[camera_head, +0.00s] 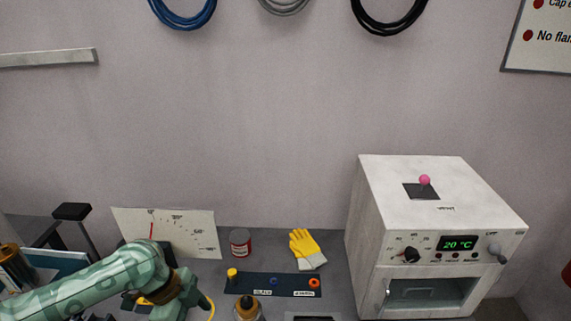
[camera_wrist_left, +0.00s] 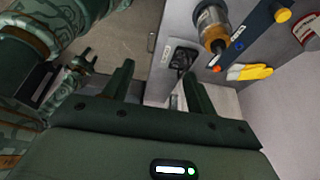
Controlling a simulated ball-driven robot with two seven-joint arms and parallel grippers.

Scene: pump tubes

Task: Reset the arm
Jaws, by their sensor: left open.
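My left arm (camera_head: 115,275) comes in from the left in the head view, green camouflage, bent down over the bench's left part. Its fingertips do not show there. In the left wrist view my left gripper (camera_wrist_left: 158,82) has its two dark green fingers apart with nothing between them. An amber-bottomed bottle (camera_wrist_left: 213,30) and a black panel (camera_wrist_left: 183,56) lie beyond the fingers. Camouflage parts of my own body fill the left of that view. I make out no right gripper in the head view.
A white oven (camera_head: 362,240) reading 20 °C stands at right. A blue rack (camera_head: 248,289), yellow glove (camera_head: 304,247), red can (camera_head: 240,243) and gauge board (camera_head: 195,228) are on the grey bench. The bottle (camera_head: 247,309) is at the front edge. Cable coils (camera_head: 185,22) hang above.

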